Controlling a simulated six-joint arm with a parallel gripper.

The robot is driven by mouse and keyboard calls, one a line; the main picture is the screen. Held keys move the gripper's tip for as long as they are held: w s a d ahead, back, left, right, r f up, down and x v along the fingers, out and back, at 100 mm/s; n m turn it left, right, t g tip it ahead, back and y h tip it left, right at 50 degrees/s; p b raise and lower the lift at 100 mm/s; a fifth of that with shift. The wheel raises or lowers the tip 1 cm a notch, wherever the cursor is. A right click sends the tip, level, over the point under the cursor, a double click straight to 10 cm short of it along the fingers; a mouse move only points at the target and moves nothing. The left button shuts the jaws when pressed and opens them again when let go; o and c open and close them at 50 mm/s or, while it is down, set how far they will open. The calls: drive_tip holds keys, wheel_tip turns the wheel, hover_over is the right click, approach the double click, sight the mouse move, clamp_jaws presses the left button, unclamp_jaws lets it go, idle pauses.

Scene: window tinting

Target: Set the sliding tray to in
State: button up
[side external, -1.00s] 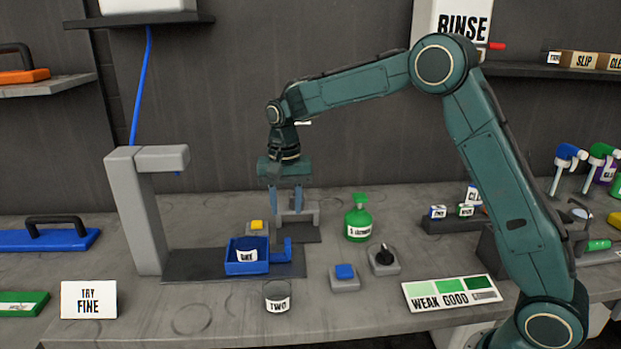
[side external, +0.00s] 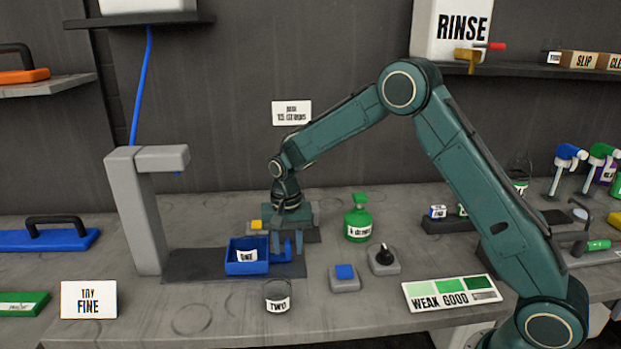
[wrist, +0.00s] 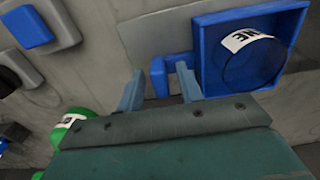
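The sliding tray (side external: 232,268) is a blue open box on a dark slab in the side external view, right of the grey post's foot. A clear cup (side external: 247,256) with a white label stands in it. The tray also shows at the upper right of the wrist view (wrist: 209,55). Its blue hooked handle (wrist: 160,78) sticks out toward my gripper. My gripper (side external: 287,252) is low beside the tray's right side, pointing down. In the wrist view my gripper (wrist: 158,90) has its fingers apart, with the handle's end between them; contact cannot be told.
A grey post (side external: 137,215) with an overhanging arm stands left of the tray. A second labelled cup (side external: 278,297) stands in front. A blue button (side external: 345,272), a black knob (side external: 383,256) and a green pump bottle (side external: 358,220) are to the right. The dark slab (side external: 190,267) is bare left of the tray.

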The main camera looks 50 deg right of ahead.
sight(234, 259)
clamp_jaws()
drive_tip(key=shift+w+a, duration=0.1)
drive_tip(key=w+a, duration=0.9)
drive_tip(key=shift+w+r, duration=0.1)
drive_tip(key=shift+r, duration=0.05)
idle(0.4)
unclamp_jaws()
